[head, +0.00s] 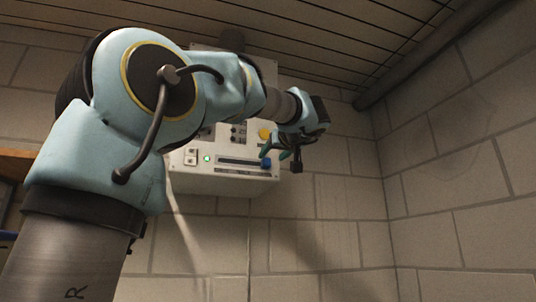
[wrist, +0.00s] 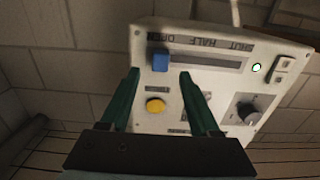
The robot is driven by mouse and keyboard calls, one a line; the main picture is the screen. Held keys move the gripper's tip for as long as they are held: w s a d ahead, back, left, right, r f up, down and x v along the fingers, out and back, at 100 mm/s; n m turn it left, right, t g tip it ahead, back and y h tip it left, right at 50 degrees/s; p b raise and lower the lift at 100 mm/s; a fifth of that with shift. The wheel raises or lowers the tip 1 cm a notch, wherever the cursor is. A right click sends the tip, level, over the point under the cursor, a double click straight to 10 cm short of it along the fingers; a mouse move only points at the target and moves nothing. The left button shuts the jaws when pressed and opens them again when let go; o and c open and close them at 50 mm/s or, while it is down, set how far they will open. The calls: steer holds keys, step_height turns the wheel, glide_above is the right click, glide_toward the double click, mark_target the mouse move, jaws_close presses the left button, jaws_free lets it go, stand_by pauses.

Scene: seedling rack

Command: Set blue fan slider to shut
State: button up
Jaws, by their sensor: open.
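The blue fan slider (wrist: 160,60) is a small blue block at one end of a dark slot (wrist: 210,62) on a pale control panel (head: 225,183). In the wrist view the panel appears upside down, and the slider is at the OPEN end of the SHUT, HALF, OPEN lettering. In the head view the slider (head: 266,163) is at the slot's right end. My gripper (wrist: 160,74) is open, with its green fingertips either side of the slider in the wrist view. Nothing is between them in their grip; whether they reach the slider's depth is unclear.
A yellow button (wrist: 155,105) and a black rotary knob (wrist: 247,111) are on the same panel. A lit green lamp (wrist: 256,67) and a white switch (wrist: 282,70) lie past the slot's other end. A block wall (head: 450,180) stands to the right.

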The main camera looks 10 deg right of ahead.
mark_target(267, 160)
steer(key=w, duration=0.1)
steer(key=w+p, duration=0.2)
steer(key=w, duration=0.1)
steer(key=shift+w+a+r, duration=0.1)
steer(key=shift+a+r, duration=0.1)
steer(key=shift+a, duration=0.1)
steer(key=shift+w+a+f, duration=0.1)
steer(key=shift+w+f, duration=0.1)
steer(key=shift+w, duration=0.35)
jaws_close()
stand_by(0.7)
